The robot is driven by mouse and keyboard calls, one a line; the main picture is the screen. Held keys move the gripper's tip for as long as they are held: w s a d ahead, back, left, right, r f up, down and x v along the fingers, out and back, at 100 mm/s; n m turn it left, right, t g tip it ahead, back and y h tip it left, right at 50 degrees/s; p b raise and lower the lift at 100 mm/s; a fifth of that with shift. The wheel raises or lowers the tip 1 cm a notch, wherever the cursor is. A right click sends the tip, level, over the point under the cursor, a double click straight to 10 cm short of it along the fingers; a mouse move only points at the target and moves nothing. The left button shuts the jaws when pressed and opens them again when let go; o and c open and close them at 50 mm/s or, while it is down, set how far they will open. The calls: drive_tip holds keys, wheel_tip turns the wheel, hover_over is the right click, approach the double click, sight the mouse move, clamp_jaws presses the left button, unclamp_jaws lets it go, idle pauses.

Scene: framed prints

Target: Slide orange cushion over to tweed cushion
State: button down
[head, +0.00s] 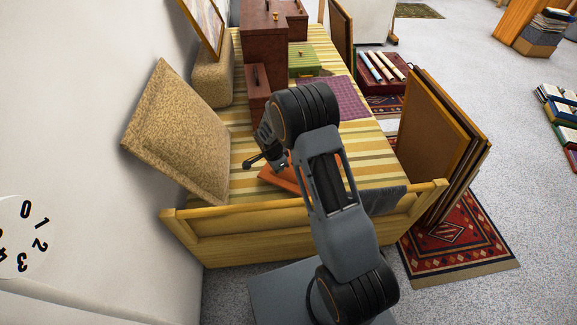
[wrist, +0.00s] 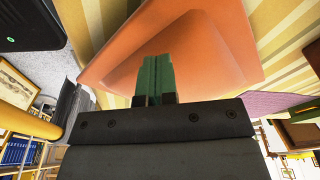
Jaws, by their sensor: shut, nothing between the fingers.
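The tweed cushion (head: 180,130) is tan and speckled. It leans tilted against the wall at the left end of the striped daybed. The orange cushion (head: 283,174) lies on the striped cover, mostly hidden behind my arm in the head view. In the wrist view the orange cushion (wrist: 190,50) fills the upper middle. My gripper (wrist: 157,75) is shut and empty, its green fingertips right in front of the orange cushion; I cannot tell if they touch it. In the head view my gripper (head: 268,160) is between the two cushions, nearer the orange one.
A dark red wooden cabinet (head: 265,50), a green box (head: 303,60) and a purple cloth (head: 335,97) are farther back on the striped cover. A yellow wooden rail (head: 260,220) bounds the near edge. Framed panels (head: 435,130) lean at the right. Striped cover shows between the cushions.

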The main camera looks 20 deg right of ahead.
drive_tip(key=d, duration=0.3)
drive_tip(key=w+d, duration=0.1)
drive_tip(key=d, duration=0.3)
drive_tip(key=w+d+b, duration=0.1)
drive_tip(key=d, duration=0.3)
drive_tip(key=shift+w, duration=0.25)
drive_tip(key=shift+a+f+b, duration=0.1)
drive_tip(key=shift+f+b, duration=0.4)
drive_tip(key=shift+f, duration=0.1)
drive_tip(key=shift+s+f, duration=0.1)
drive_tip(key=shift+f, duration=0.05)
